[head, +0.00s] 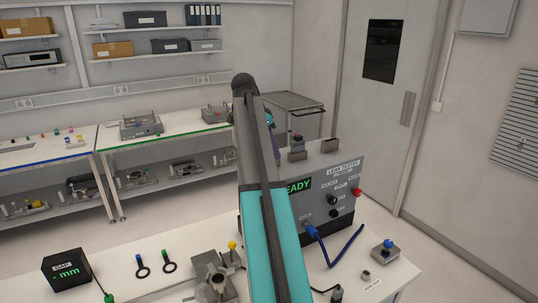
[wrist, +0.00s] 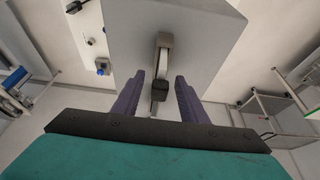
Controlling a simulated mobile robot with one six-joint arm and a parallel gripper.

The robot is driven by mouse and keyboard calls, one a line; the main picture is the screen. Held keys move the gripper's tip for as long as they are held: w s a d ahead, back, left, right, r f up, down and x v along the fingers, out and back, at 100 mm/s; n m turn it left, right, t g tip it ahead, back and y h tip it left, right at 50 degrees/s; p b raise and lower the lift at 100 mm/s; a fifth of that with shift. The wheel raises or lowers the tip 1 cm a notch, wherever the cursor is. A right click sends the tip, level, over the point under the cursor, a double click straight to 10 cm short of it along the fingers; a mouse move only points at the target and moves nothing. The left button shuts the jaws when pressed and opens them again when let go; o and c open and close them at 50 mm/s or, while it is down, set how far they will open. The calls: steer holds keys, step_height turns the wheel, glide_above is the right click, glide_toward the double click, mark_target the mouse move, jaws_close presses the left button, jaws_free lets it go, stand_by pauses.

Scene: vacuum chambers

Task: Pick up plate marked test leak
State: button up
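No plate with a readable "test leak" marking shows in either view. In the wrist view my gripper (wrist: 160,77) is open, its two purple fingers apart with nothing clasped. Between and beyond the fingertips is a small upright grey piece with a pale strip and a dark block (wrist: 163,42), over the grey box top. I cannot tell whether this is the plate. In the head view the leak tester (head: 345,187) has small grey fittings (head: 298,152) on top. My arm crosses the middle and hides part of the tester and bench; the gripper is not clear there.
The front bench (head: 150,235) holds a gap gauge box (head: 66,270), two ring tools (head: 155,266), a grey fixture (head: 214,275), a blue hose (head: 345,247) and a small blue-knobbed block (head: 385,250).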

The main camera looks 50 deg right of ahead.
steer(key=shift+c, duration=0.3)
jaws_close()
steer(key=shift+r, duration=0.1)
